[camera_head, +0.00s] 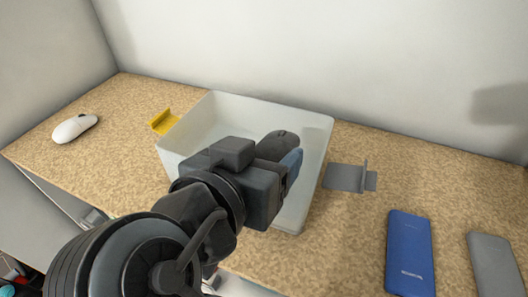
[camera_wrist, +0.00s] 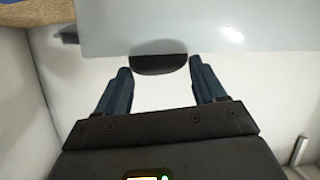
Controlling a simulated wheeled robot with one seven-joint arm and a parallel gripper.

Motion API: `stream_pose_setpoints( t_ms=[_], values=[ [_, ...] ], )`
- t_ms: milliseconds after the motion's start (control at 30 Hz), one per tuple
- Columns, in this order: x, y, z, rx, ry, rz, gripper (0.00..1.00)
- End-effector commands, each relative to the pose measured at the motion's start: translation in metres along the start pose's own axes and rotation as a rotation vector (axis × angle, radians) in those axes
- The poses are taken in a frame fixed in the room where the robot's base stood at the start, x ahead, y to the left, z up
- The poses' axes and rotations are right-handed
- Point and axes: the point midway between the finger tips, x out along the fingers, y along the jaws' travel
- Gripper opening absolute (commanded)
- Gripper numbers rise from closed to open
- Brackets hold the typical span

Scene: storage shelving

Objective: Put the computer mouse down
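A dark computer mouse (camera_head: 278,146) shows at the end of my gripper (camera_head: 288,158), over the inside of a white open bin (camera_head: 318,140). In the wrist view the rounded dark end of the mouse (camera_wrist: 160,64) lies between the two blue fingertips of my gripper (camera_wrist: 160,66). The fingers stand about the mouse's width apart and appear shut on its sides. My gripper and wrist hide part of the bin's inside and the lower part of the mouse. I cannot tell whether the mouse touches the bin.
A white mouse (camera_head: 75,128) lies at the far left of the speckled shelf. A yellow holder (camera_head: 163,122) stands left of the bin and a grey bracket (camera_head: 350,177) right of it. A blue power bank (camera_head: 410,252) and a grey slab (camera_head: 494,264) lie at right. Walls bound the back and left.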

Motion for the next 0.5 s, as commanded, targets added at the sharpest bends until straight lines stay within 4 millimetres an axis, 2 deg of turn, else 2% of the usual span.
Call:
stream_pose_setpoints(
  t_ms=[33,200,500],
  values=[
    [-0.0001,0.0000,-0.0002,0.000,0.000,0.000,0.75],
    [-0.0002,-0.0001,-0.0002,0.000,0.000,0.000,0.91],
    [-0.0017,0.0002,-0.0037,0.000,0.000,-0.001,0.91]
  ],
)
